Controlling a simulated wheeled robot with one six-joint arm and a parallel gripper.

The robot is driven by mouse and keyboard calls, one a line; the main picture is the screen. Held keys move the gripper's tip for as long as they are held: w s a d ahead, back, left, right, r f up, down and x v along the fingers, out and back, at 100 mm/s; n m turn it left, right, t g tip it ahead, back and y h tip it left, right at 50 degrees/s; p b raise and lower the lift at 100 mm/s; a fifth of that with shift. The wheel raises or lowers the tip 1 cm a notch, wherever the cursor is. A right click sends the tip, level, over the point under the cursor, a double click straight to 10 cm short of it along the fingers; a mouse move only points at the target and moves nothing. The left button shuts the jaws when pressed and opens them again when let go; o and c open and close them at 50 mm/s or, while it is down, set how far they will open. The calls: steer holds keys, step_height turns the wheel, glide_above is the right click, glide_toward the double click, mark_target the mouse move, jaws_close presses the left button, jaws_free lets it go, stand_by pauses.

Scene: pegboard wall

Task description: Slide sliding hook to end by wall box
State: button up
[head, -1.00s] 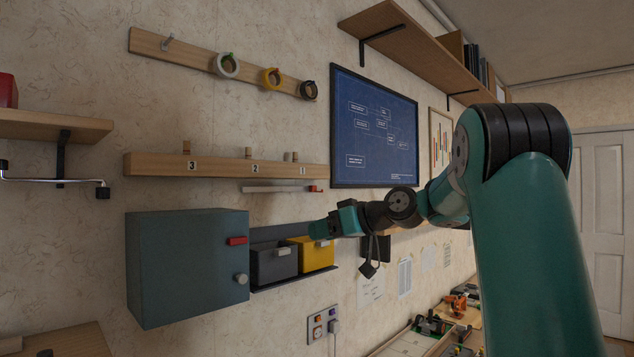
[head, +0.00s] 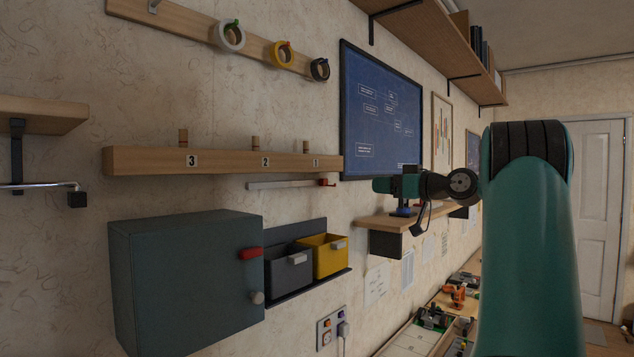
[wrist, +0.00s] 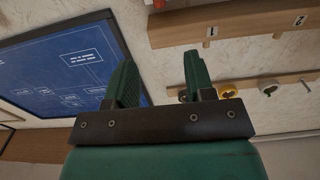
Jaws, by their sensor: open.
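A pale rail (head: 285,185) is fixed to the wall under the numbered wooden bar. A small red sliding hook (head: 327,182) sits at its right end, the end far from the wall box. The grey-blue wall box (head: 175,285), with a red latch and a round knob, hangs below and to the left. My gripper (head: 384,186) is right of the hook, apart from it, in front of the wall. In the wrist view its fingers (wrist: 160,65) are spread with nothing between them, and a bit of red (wrist: 158,3) shows at the top edge.
The numbered wooden bar (head: 225,161) with pegs runs just above the rail. A grey bin (head: 288,270) and a yellow bin (head: 325,257) stand below it. A small wooden shelf (head: 385,224) is under my gripper, and a blue framed poster (head: 380,115) is behind it.

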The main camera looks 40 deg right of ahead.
mark_target(326, 182)
steer(key=w+p, duration=0.3)
steer(key=w, duration=0.3)
steer(key=w+a+p, duration=0.1)
steer(key=w+p, duration=0.2)
steer(key=w, duration=0.3)
steer(key=w+p, duration=0.3)
steer(key=w, duration=0.3)
steer(key=shift+a+r, duration=0.1)
steer(key=shift+a, duration=0.1)
steer(key=shift+c, duration=0.2)
jaws_close()
